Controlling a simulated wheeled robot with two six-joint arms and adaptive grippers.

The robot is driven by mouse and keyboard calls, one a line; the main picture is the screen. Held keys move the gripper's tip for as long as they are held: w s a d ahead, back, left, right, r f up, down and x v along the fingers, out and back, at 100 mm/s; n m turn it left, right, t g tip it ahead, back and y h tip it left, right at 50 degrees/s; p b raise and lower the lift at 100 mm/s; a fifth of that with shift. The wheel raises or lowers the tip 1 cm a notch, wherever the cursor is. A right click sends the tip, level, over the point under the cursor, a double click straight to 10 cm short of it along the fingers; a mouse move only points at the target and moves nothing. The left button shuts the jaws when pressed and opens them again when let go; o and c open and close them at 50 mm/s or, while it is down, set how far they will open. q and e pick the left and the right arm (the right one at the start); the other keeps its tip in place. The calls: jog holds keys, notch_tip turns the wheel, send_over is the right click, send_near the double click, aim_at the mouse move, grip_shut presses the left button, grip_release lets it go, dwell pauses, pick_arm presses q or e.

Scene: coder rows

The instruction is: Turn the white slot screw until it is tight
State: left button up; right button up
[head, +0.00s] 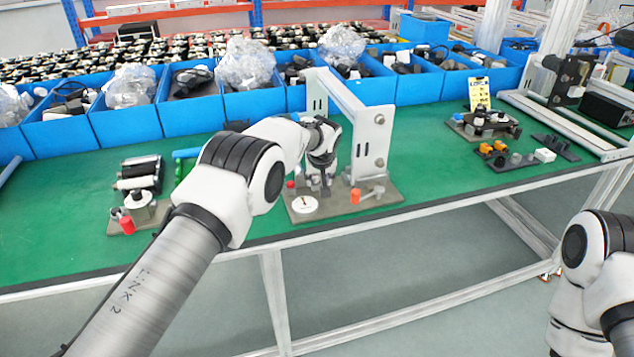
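My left gripper (321,184) points down over a grey-brown base plate (335,212) in the middle of the table. Its fingers are small and dark, among small parts on the plate, and I cannot tell whether they are open or hold anything. A round white disc (304,205) with a small dark mark lies at the plate's front left, just left of and in front of the gripper. I cannot make out for certain which part is the white slot screw; it may be hidden by the gripper. My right arm shows at the right edge, with its gripper out of view.
A light metal frame (372,145) stands upright right behind the gripper. An orange-ended lever (357,196) lies on the plate's right. Blue bins (190,117) line the back. Another small fixture (137,212) stands left.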

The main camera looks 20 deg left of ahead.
pick_arm(q)
jog(key=shift+d+f+n+y+b, duration=0.1)
jog(key=shift+f+n+y+b, duration=0.2)
jog(key=shift+n+b, duration=0.5)
jog(key=shift+r+n, duration=0.1)
jog(key=shift+n, duration=0.3)
jog(key=shift+r+g+y, duration=0.1)
jog(key=shift+g+y, duration=0.2)
jog(key=shift+s+a, duration=0.2)
jog(key=shift+a, duration=0.2)
